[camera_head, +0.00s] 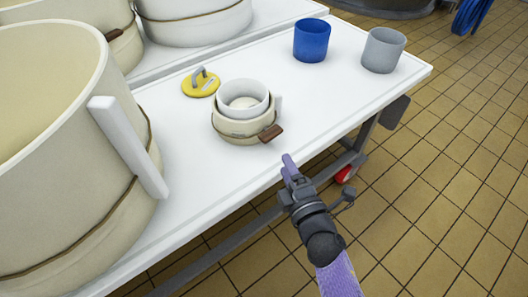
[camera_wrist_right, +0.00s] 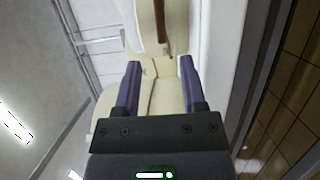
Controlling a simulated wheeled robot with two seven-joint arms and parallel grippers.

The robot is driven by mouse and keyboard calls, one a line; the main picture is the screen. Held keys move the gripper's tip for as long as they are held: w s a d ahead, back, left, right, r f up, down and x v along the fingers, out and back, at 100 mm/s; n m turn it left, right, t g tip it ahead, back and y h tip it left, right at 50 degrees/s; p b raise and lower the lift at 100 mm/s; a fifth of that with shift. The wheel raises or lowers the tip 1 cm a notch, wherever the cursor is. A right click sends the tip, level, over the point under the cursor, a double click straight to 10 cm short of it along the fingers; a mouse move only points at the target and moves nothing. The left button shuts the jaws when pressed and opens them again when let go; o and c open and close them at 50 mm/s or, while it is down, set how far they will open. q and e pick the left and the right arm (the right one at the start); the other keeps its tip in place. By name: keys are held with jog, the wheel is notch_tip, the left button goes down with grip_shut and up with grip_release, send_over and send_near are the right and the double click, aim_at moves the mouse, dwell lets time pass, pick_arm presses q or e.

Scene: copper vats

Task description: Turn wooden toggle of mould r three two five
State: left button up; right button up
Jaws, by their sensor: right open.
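A small cream mould (camera_head: 240,128) with a cord round it stands on the white table, with a white cup-like insert (camera_head: 243,99) in its top. Its brown wooden toggle (camera_head: 270,133) sticks out at the front right. No label is readable. My right gripper (camera_head: 289,166) is just off the table's front edge, below and to the right of the toggle, apart from it. In the right wrist view, my purple fingers (camera_wrist_right: 159,75) are open and empty, with a cream mould wall (camera_wrist_right: 168,95) beyond them and a brown toggle (camera_wrist_right: 161,22) above. My left gripper is out of view.
A large cream vat (camera_head: 60,190) with a white upright bar fills the left. A yellow lid (camera_head: 200,84), a blue cup (camera_head: 311,42) and a grey cup (camera_head: 382,52) stand on the table (camera_head: 345,100). More large moulds stand behind.

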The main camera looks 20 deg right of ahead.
aim_at(273, 138)
jog(key=w+b, duration=0.1)
jog(key=w, duration=0.7)
jog(key=shift+f, duration=0.1)
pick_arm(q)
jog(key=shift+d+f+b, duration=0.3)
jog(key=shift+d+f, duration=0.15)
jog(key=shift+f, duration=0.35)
pick_arm(e)
jog(key=shift+w, duration=0.4)
jog(key=c, duration=0.6)
grip_shut()
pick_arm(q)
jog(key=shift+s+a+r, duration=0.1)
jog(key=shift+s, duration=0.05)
